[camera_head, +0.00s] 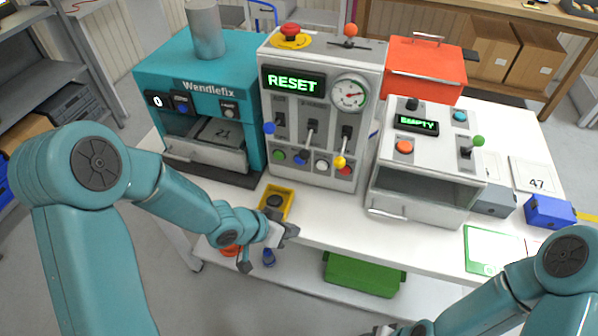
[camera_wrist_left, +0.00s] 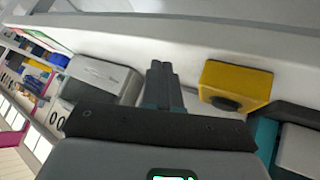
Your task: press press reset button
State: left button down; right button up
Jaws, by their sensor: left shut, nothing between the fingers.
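The grey press panel (camera_head: 311,95) stands mid-table with a lit RESET display (camera_head: 293,82). It has a red mushroom button (camera_head: 290,30) on a yellow base on top, levers, and a row of coloured buttons low on its front. A yellow box (camera_head: 287,195) with a black round button (camera_head: 274,202) sits at the table's front edge, also seen in the left wrist view (camera_wrist_left: 248,79). My left gripper (camera_head: 291,231) is shut and empty, just in front of and below the yellow box, apart from it. My right gripper is mostly cut off at the bottom edge.
A teal machine (camera_head: 222,75) stands left of the panel. A grey cabinet (camera_head: 425,165) with an EMPTY display stands right. A green crate (camera_head: 362,274) and small blue and red items lie on the shelf below. A blue box (camera_head: 549,212) sits far right.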

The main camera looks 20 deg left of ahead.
pick_arm(q)
jog(key=w+a+r+t+b, duration=0.1)
jog(key=w+a+r+m+t+b, duration=0.1)
jog(key=w+r, duration=0.1)
jog(key=w+a+r+b, duration=0.1)
jog(key=r, duration=0.1)
jog(key=shift+w+a+m+t+b, duration=0.1)
jog(key=shift+w+m+t+b, duration=0.05)
jog(key=shift+m+t+b, duration=0.25)
jog(key=shift+r, duration=0.25)
jog(key=shift+a, duration=0.2)
pick_arm(e)
notch_tip(320, 180, down, 5)
jog(key=shift+w+d+f, duration=0.15)
jog(key=shift+f, duration=0.05)
pick_arm(q)
jog(key=shift+d, duration=0.1)
